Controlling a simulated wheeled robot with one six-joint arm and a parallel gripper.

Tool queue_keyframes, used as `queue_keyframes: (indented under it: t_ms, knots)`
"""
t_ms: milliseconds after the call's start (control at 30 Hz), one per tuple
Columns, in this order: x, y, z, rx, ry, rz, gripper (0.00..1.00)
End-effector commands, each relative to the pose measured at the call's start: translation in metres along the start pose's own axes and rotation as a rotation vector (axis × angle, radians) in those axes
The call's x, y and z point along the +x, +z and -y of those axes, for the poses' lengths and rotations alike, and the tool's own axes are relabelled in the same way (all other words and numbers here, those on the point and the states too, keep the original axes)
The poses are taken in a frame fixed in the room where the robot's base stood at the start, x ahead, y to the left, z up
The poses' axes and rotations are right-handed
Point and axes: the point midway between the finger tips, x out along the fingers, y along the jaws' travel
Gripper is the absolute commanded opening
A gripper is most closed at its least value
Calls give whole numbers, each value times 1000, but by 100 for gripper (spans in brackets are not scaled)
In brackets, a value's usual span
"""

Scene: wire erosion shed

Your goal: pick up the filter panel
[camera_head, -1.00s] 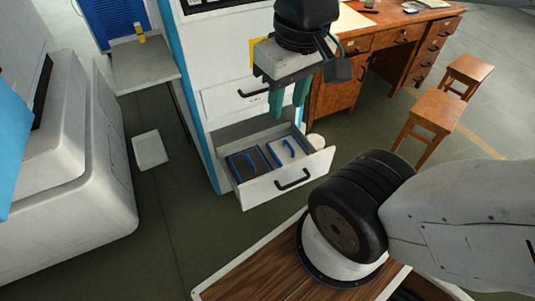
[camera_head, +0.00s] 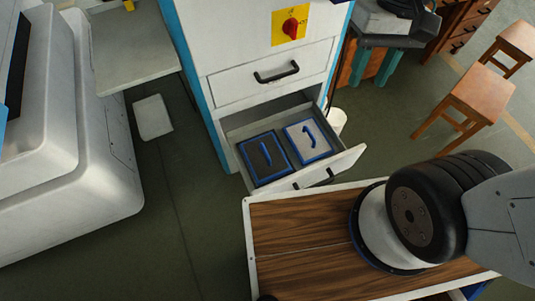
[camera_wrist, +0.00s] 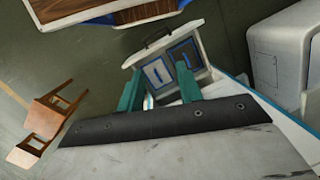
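Two flat panels with blue frames and blue handles lie side by side in an open drawer (camera_head: 231,124). One has a dark face (camera_head: 262,163), the other a light grey face (camera_head: 308,138). I cannot tell which one the task calls the filter panel. Both also show in the wrist view, the light one (camera_wrist: 154,75) left of the dark one (camera_wrist: 183,55). My gripper (camera_head: 374,66) is at the upper right of the head view, right of the cabinet and apart from the panels. Its teal fingers are spread, with nothing between them in the wrist view (camera_wrist: 160,92).
The white cabinet (camera_head: 225,50) has a shut drawer (camera_head: 270,78) above the open one and a red switch (camera_head: 291,26). A white cylinder (camera_head: 337,119) stands right of the open drawer. Wooden stools (camera_head: 478,98) stand at right. A white machine (camera_head: 75,150) fills the left.

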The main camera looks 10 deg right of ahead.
Motion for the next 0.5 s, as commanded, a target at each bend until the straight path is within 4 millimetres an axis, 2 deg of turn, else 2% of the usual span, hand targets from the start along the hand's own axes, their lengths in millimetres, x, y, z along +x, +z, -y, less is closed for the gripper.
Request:
queue_keyframes:
  t_ms: [33, 267, 367, 500]
  knots:
    - [14, -11, 11, 22, -26, 54, 36]
    - [74, -61, 65, 237, -155, 213, 36]
    - [106, -83, 89, 383, -199, 273, 36]
    - [160, -114, 120, 641, -239, 344, 36]
